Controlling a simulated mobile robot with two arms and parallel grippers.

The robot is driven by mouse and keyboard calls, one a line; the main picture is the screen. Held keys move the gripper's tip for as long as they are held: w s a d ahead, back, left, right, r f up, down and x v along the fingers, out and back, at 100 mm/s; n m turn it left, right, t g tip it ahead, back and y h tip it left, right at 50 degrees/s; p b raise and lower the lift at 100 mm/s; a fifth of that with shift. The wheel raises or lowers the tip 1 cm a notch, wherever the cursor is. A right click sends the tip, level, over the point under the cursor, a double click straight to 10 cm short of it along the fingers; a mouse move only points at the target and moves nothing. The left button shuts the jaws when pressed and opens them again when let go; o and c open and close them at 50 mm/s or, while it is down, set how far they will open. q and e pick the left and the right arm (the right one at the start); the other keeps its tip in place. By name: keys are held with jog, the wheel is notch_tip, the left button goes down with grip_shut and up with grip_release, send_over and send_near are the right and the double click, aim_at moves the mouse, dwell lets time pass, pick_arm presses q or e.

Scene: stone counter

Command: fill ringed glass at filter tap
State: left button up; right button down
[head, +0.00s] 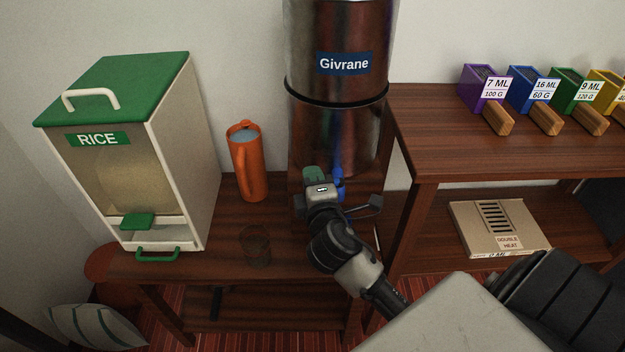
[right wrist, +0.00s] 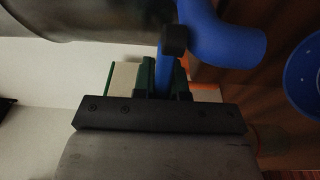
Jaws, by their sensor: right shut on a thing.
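The steel filter (head: 335,120), labelled Givrane, stands at the back of the low wooden table. Its blue tap (head: 338,182) is on the lower front, and its curved blue spout (right wrist: 225,38) shows in the right wrist view. My right gripper (right wrist: 164,82) is shut on the tap's blue lever (right wrist: 165,62); in the head view the gripper partly covers the tap. A dark, see-through glass (head: 257,246) stands upright on the table, left of my right gripper and apart from it. I cannot make out a ring or any water in it. My left gripper is not in view.
An orange jug (head: 247,165) stands left of the filter. A rice dispenser (head: 178,180) fills the table's left end. A higher shelf (head: 430,135) at the right holds several labelled coloured scoops. A flat box (head: 475,235) lies below. Bare table lies around the glass.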

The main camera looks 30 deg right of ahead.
dwell(0.3)
jog(key=c, duration=1.2)
grip_release()
jog(key=shift+o, duration=0.2)
jog(key=b+v, duration=0.1)
jog(key=v, duration=0.9)
jog(key=shift+s+a, duration=0.25)
jog(key=shift+s, duration=0.05)
jog(key=shift+f+h, duration=0.1)
jog(key=shift+h, duration=0.2)
